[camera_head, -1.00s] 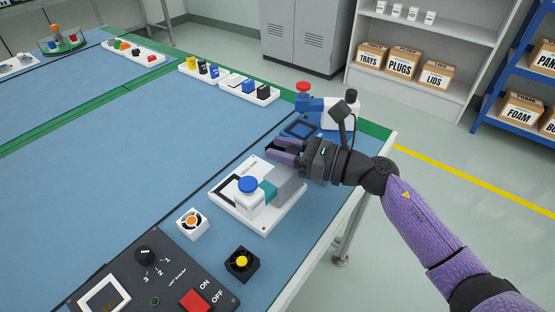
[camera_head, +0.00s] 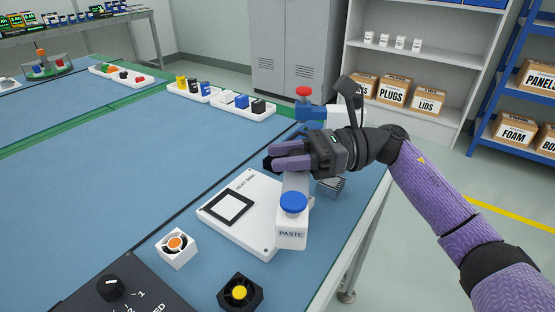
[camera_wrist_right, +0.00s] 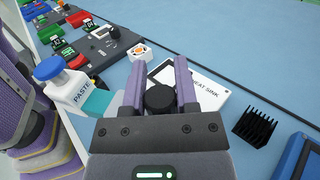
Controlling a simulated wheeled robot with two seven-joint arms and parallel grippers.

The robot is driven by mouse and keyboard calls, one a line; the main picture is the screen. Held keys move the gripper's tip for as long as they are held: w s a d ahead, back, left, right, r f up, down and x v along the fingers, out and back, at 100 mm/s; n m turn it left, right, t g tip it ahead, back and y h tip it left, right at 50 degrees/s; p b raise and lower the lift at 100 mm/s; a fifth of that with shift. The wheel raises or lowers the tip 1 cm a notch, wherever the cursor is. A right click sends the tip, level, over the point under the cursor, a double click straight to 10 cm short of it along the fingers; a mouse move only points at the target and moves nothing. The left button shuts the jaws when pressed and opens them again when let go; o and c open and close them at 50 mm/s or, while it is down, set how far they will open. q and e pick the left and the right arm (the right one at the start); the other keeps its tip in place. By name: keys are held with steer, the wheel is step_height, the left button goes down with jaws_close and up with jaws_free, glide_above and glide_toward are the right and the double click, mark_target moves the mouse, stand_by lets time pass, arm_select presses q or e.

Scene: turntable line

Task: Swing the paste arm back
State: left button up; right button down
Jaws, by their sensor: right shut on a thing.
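The paste arm (camera_head: 294,182) is a light bar with a white, blue-capped PASTE bottle (camera_head: 291,230) at its near end. The bottle is at the right front edge of the white heat sink plate (camera_head: 268,225), clear of the black-framed square (camera_head: 232,207). My right gripper (camera_head: 280,158) is shut at the arm's far end. In the right wrist view, a round black knob (camera_wrist_right: 160,98) sits between the fingers (camera_wrist_right: 158,74), and the bottle (camera_wrist_right: 66,86) is at left. The gripper hides the arm's far end. My left gripper is not in view.
A white fan (camera_head: 175,247) and a black fan (camera_head: 240,292) stand in front. A blue device with a red button (camera_head: 303,92) is behind the gripper. The blue table left of the plate is clear.

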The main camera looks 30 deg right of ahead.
steer(key=shift+c, duration=1.8)
jaws_free()
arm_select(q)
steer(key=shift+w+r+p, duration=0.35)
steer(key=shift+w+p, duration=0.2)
arm_select(e)
steer(key=v, duration=0.9)
steer(key=shift+d, duration=0.4)
steer(key=shift+s, duration=0.15)
